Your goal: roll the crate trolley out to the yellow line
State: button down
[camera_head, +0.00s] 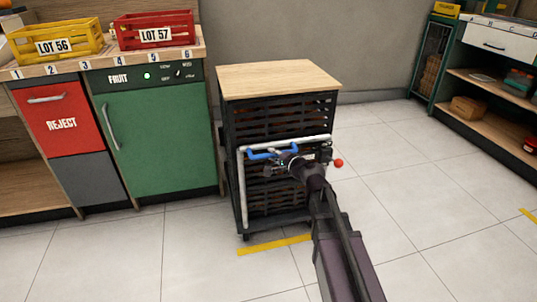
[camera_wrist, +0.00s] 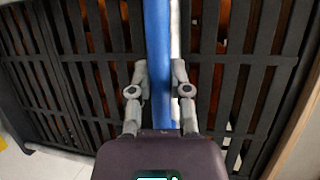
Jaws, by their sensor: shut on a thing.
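The crate trolley (camera_head: 280,110) is a black slatted box with a wooden top, standing beside the green fruit cabinet. A pale frame with a blue handle grip (camera_head: 262,154) crosses its front. My gripper (camera_head: 288,153) is at the handle, shut on the blue grip. In the wrist view, the fingers (camera_wrist: 160,82) stand on both sides of the blue grip (camera_wrist: 158,50), with the dark slats behind. A yellow line (camera_head: 275,245) lies on the floor at the trolley's front foot, partly hidden behind my arm. A red knob (camera_head: 338,162) shows at the trolley's right side.
The green fruit cabinet (camera_head: 150,140) and red reject bin (camera_head: 60,120) stand to the left, with yellow (camera_head: 55,40) and red (camera_head: 155,30) crates on top. A shelf unit (camera_head: 490,85) stands at the right. Tiled floor (camera_head: 420,190) is clear between; another yellow mark (camera_head: 528,215) lies at far right.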

jog(key=shift+d, duration=0.1)
dwell(0.3)
jog(key=c, duration=0.6)
grip_release()
jog(key=shift+s, duration=0.15)
